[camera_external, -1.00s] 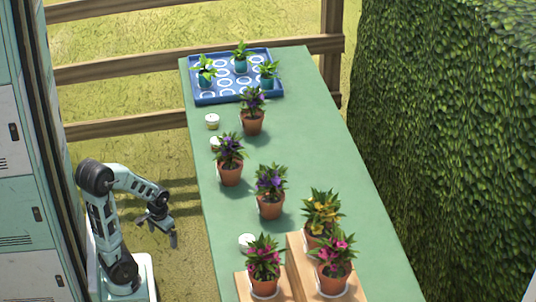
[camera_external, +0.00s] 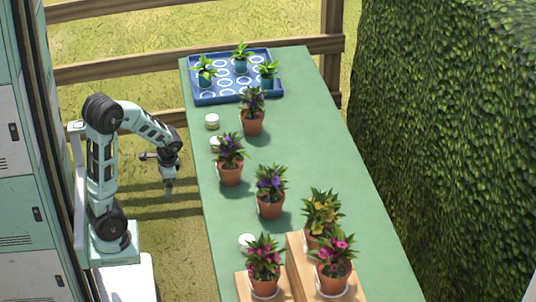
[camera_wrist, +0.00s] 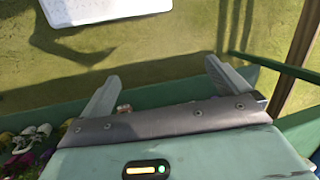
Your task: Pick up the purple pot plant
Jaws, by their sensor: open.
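Three purple-flowered plants in terracotta pots stand upright on the green table: one at the back (camera_external: 253,122), one in the middle near the left edge (camera_external: 230,173), and one further front and right (camera_external: 270,206). My gripper (camera_external: 168,188) hangs off the table's left side, over the grass, left of the middle purple plant and apart from it. In the wrist view my gripper (camera_wrist: 160,85) has its two fingers spread wide with nothing held. No purple plant can be made out clearly in the wrist view.
A blue tray (camera_external: 196,98) with small green plants in teal pots sits at the table's (camera_external: 330,160) far end. Pink and yellow potted plants stand on wooden blocks (camera_external: 299,267) at the front. Small white round items (camera_external: 212,121) lie along the left edge. A hedge (camera_external: 450,150) borders the right.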

